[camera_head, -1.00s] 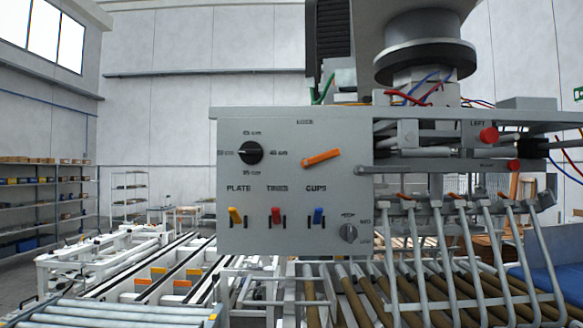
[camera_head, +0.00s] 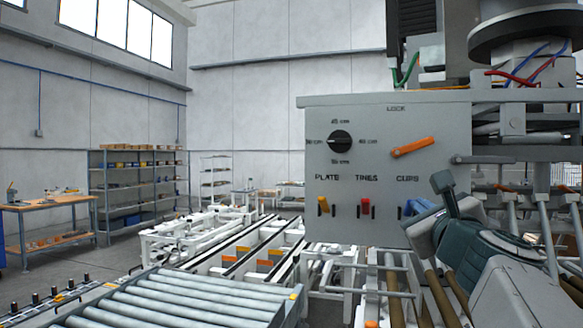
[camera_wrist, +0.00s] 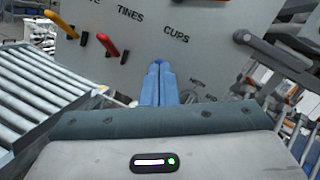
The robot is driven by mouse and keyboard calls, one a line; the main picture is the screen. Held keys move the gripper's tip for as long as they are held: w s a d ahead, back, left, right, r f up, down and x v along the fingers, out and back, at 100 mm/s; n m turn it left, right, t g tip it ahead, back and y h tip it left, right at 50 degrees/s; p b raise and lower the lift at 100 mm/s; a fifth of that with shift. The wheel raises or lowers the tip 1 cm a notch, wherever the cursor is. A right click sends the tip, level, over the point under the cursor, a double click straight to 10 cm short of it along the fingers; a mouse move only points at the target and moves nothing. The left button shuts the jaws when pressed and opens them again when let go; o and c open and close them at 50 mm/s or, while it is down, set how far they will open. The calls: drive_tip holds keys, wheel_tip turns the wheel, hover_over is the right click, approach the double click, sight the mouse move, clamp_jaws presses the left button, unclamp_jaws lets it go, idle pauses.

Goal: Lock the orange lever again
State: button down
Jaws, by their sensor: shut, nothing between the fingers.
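The orange lever (camera_head: 413,147) sits under the LOCK label on the grey control panel (camera_head: 345,225). It slants, its right end higher than its left. My gripper (camera_wrist: 158,68) is shut with its blue fingers together and nothing between them. In the wrist view the fingers point at the panel just below the CUPS label. In the head view my gripper (camera_head: 416,207) is at the panel's lower right, below the orange lever and apart from it. It largely covers the blue CUPS lever. The orange lever is not seen in the wrist view.
A black dial (camera_head: 340,141) is left of the orange lever. The yellow PLATE lever (camera_head: 323,206) and red TINES lever (camera_head: 365,207) are below. A grey rod (camera_head: 485,159) sticks out at the panel's right edge. A roller conveyor (camera_head: 165,302) lies at lower left.

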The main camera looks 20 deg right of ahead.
sight(413, 147)
drive_tip(key=s+d+r+m+h, duration=0.3)
drive_tip(key=d, duration=0.1)
drive_tip(key=shift+d, duration=0.2)
drive_tip(key=p+x, duration=0.2)
drive_tip(key=x, duration=0.8)
drive_tip(key=shift+d, duration=0.1)
drive_tip(key=r+p, duration=0.1)
drive_tip(key=a+r+p, duration=0.1)
drive_tip(key=r, duration=0.1)
drive_tip(key=shift+w+a, duration=0.1)
drive_tip(key=shift+w, duration=0.05)
drive_tip(key=shift+w+r+p, duration=0.15)
drive_tip(key=shift+r+p, duration=0.1)
drive_tip(key=shift+p, duration=0.2)
